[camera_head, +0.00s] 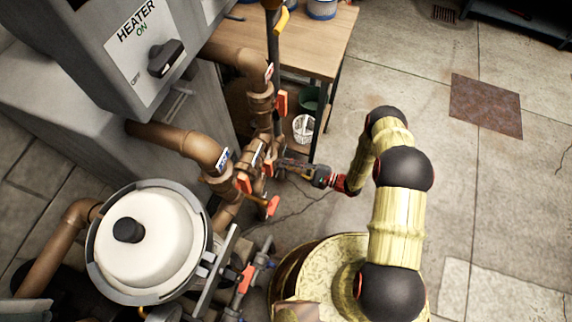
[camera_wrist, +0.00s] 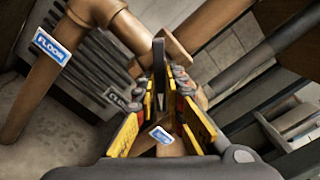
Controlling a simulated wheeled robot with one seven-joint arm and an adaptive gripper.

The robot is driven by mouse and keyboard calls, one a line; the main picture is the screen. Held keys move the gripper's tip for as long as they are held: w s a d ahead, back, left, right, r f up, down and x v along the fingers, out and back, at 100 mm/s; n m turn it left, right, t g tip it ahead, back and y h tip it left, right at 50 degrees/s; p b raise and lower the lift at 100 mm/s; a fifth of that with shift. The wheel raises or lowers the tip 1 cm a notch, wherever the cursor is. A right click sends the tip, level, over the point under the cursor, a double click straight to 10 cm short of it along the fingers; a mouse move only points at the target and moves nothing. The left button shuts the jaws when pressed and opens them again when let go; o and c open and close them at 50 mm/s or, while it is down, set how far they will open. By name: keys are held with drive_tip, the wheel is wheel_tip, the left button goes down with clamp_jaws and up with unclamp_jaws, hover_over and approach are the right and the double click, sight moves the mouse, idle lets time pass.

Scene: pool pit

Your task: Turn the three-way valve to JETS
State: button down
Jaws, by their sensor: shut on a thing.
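My gripper (camera_wrist: 160,92) is around a dark upright bar (camera_wrist: 159,62), which looks like the three-way valve's handle, with yellow-sided fingers on both sides of it. The brown valve body and pipes (camera_wrist: 180,45) lie just beyond and below. A small blue-and-white label (camera_wrist: 160,134) shows between the fingers, its word not readable. A FLOOR label (camera_wrist: 51,46) is on the pipe at left. In the head view my gripper (camera_head: 284,164) reaches in from the right to the brown pipe cluster (camera_head: 258,150); the fingers largely hide the handle there. No JETS label is readable.
Several orange-red handles, such as one by the lower pipe (camera_head: 272,206), crowd the pipework. A round white-lidded filter (camera_head: 150,240) stands at lower left and the grey HEATER box (camera_head: 130,55) at upper left. A wooden table (camera_head: 315,40) is behind.

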drive_tip(key=n, duration=0.8)
drive_tip(key=shift+s, duration=0.1)
drive_tip(key=c, duration=1.8)
unclamp_jaws()
drive_tip(key=shift+o, duration=0.2)
drive_tip(key=v, duration=0.7)
